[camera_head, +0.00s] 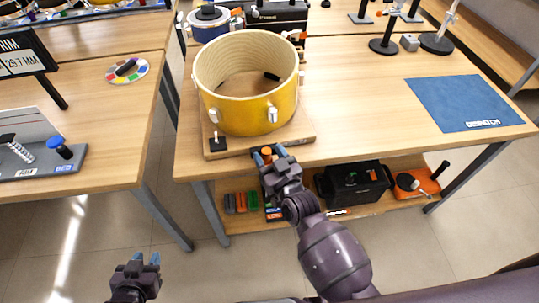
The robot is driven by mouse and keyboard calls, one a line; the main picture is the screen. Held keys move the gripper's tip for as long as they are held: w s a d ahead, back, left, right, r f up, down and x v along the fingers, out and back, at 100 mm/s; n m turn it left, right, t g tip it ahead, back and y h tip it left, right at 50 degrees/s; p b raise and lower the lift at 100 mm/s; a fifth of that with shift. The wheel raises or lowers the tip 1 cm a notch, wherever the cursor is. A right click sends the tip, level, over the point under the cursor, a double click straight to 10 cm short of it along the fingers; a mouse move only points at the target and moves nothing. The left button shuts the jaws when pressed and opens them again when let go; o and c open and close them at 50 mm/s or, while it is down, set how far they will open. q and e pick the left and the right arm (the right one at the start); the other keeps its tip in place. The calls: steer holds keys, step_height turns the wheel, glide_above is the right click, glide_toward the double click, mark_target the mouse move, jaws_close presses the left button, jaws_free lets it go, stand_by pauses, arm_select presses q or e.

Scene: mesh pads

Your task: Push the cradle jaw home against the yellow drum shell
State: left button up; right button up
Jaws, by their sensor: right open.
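The yellow drum shell (262,112) stands upright on a wooden cradle board (240,147) at the front of the middle table. A black block (217,145) sits at the board's front left corner, below the shell. I cannot clearly pick out the cradle jaw. My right gripper (269,154) is open at the board's front edge. A small orange part (266,151) shows between its blue fingertips; I cannot tell whether they touch it. My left gripper (147,259) is low at the front left, away from the tables, its blue fingertips apart and empty.
A blue mat (468,103) lies at the table's right, with clear tabletop between it and the shell. A blue drum (208,26) stands behind the shell. A black toolbox (354,185) sits on the shelf below. A gap separates the left table (110,110).

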mark_target(269, 148)
jaws_close()
steer(key=shift+w+d+b+x, duration=0.1)
steer(key=shift+d+b+x, duration=0.1)
steer(key=shift+x, duration=0.7)
steer(key=shift+w+d+b+x, duration=0.1)
steer(key=shift+d+x, duration=0.05)
steer(key=shift+x, duration=0.75)
steer(key=shift+d+b+x, duration=0.1)
steer(key=shift+d+x, duration=0.1)
steer(key=shift+x, duration=0.65)
steer(key=shift+w+r, duration=0.1)
steer(key=shift+w, duration=0.1)
jaws_free()
steer(key=shift+w, duration=0.1)
steer(key=v, duration=1)
steer(key=shift+s+p, duration=0.4)
steer(key=shift+d+f, duration=0.1)
steer(key=shift+f, duration=0.1)
